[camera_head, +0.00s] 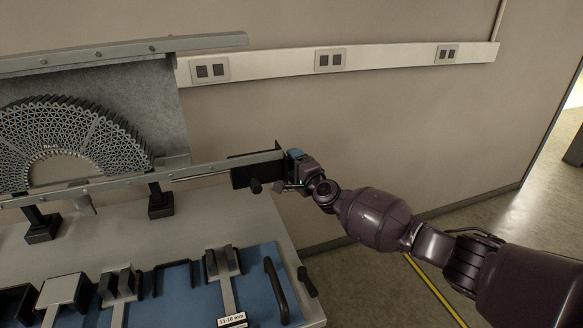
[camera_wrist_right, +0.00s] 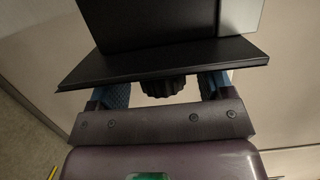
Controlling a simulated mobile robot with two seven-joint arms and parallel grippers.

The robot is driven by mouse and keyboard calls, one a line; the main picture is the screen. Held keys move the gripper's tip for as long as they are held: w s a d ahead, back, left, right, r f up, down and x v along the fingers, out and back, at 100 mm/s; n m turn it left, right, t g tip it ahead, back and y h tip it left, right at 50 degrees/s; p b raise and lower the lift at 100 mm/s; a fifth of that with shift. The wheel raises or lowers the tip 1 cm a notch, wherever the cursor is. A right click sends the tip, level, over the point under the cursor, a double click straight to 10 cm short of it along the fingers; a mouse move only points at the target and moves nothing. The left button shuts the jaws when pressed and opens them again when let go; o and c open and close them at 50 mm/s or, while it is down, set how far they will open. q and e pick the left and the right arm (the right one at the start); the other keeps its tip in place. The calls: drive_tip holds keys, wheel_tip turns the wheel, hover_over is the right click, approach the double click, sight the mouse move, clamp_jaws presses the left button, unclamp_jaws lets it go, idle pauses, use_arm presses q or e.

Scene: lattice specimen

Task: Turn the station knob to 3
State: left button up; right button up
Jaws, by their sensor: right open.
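A dark ribbed knob (camera_wrist_right: 163,84) shows in the right wrist view, below the edge of a black plate (camera_wrist_right: 165,62). My right gripper (camera_wrist_right: 164,92) is open, with one blue-padded finger on each side of the knob and a visible gap on both sides. In the head view, my right gripper (camera_head: 290,170) is at the right end of the black box (camera_head: 256,170) on the rail, and the knob between its fingers is hidden there. No number marks on the knob are readable. My left gripper is out of view.
The rail (camera_head: 215,166) runs left below a curved lattice specimen (camera_head: 75,135). A blue tray (camera_head: 255,262) with a black handle (camera_head: 276,290) and fixtures lies on the bench. Floor right of the bench is clear.

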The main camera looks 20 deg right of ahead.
drive_tip(key=shift+w+a, duration=0.1)
drive_tip(key=shift+w, duration=0.45)
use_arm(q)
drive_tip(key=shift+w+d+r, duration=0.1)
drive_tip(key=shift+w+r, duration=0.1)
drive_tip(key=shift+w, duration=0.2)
use_arm(e)
drive_tip(key=shift+r, duration=0.1)
drive_tip(key=shift+c, duration=0.3)
